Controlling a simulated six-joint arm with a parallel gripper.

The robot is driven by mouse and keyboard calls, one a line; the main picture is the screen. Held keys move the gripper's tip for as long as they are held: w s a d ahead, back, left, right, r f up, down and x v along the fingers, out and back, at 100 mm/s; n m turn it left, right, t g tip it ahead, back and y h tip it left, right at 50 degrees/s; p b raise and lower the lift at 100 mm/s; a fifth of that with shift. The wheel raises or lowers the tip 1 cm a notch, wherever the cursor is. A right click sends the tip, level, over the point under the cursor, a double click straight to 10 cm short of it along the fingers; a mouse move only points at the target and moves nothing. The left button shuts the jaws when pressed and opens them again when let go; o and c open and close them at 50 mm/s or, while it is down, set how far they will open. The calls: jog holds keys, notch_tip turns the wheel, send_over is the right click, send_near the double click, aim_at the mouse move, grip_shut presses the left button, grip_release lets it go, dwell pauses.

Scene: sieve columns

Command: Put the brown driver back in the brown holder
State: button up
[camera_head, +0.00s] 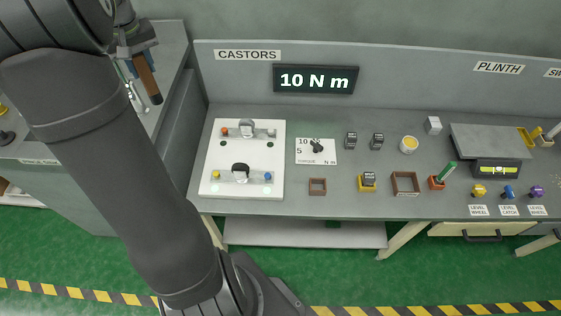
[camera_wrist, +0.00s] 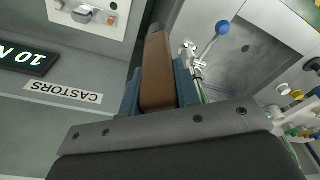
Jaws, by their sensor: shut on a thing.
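The brown driver (camera_head: 147,76) hangs from my gripper (camera_head: 138,47) at the upper left of the head view, over the left side bench. Its shaft end points down and to the right. In the wrist view the driver's brown handle (camera_wrist: 158,70) sits between blue finger pads, and my gripper (camera_wrist: 158,88) is shut on it. A small square brown open frame (camera_head: 317,187) and a larger brown one (camera_head: 405,183) stand on the main bench; I cannot tell whether either is the driver's holder.
A white board (camera_head: 216,180) with fittings and a torque dial card (camera_head: 317,158) lie on the main bench. Several small grey blocks, a yellow-topped cup (camera_head: 409,145) and coloured knobs stand further right. The back panel (camera_head: 420,90) rises behind. Bare bench lies between items.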

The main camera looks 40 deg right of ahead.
jog(key=s+d+f+m, duration=0.3)
jog(key=s+d+f, duration=0.3)
jog(key=s+d, duration=0.5)
jog(key=s+d+f+m, duration=0.3)
jog(key=s+d+f, duration=0.2)
jog(key=s+d, duration=0.55)
jog(key=s+d+f+m, duration=0.1)
jog(key=s+f+m, duration=0.15)
jog(key=s, duration=0.75)
jog(key=s+d+f+m+h, duration=0.1)
jog(key=s+f, duration=0.3)
jog(key=s, duration=0.5)
jog(key=s+d+f+m, duration=0.1)
jog(key=s+f+m, duration=0.15)
jog(key=s, duration=0.75)
jog(key=w+d+f, duration=0.2)
jog(key=w+f, duration=0.9)
jog(key=shift+w+d+f+g, duration=0.15)
jog(key=shift+d+f+g, duration=0.15)
jog(key=shift+f+g, duration=0.1)
jog(key=shift+f, duration=0.1)
jog(key=o, duration=1.1)
